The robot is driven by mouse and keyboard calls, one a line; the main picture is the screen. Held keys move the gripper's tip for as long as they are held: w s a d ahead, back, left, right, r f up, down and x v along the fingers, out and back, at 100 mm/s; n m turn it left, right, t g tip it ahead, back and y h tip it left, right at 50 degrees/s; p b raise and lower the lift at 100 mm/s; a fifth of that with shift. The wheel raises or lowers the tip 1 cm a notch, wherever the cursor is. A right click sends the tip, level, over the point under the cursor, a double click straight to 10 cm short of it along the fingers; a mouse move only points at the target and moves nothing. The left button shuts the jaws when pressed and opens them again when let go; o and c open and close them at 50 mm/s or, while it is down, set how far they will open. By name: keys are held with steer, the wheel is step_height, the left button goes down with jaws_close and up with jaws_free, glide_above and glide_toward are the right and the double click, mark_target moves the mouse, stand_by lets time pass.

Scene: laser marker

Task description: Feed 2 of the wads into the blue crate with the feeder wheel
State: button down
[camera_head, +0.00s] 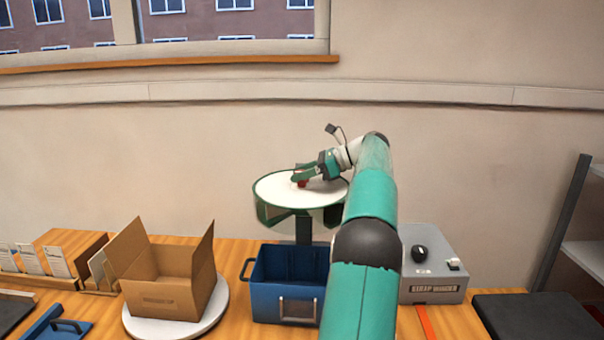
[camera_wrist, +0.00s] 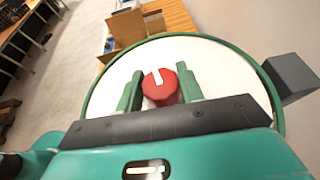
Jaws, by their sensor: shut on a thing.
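The feeder wheel (camera_head: 275,188) is a white disc with a green rim on a dark post, at the back of the bench. A red knob (camera_head: 302,183) with a white mark stands on its top; it also shows in the wrist view (camera_wrist: 159,92). My gripper (camera_head: 300,178) is over the disc, its green fingers on either side of the knob and shut on it. The blue crate (camera_head: 262,298) stands open below the wheel, with a pale handle on its front. What I see of its inside looks empty. No wads can be made out in either view.
An open cardboard box (camera_head: 165,296) sits on a round white turntable (camera_head: 214,308) left of the crate. A grey strap winder box (camera_head: 436,288) stands at right, beside a black slab (camera_head: 535,318). Card holders line the left. A wall is behind.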

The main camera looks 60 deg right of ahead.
steer(key=shift+r+n+g+y, duration=0.15)
steer(key=shift+n+g+y, duration=0.35)
steer(key=shift+n+y, duration=0.45)
steer(key=c, duration=0.9)
jaws_free()
steer(key=shift+m+h, duration=0.25)
steer(key=shift+m, duration=0.1)
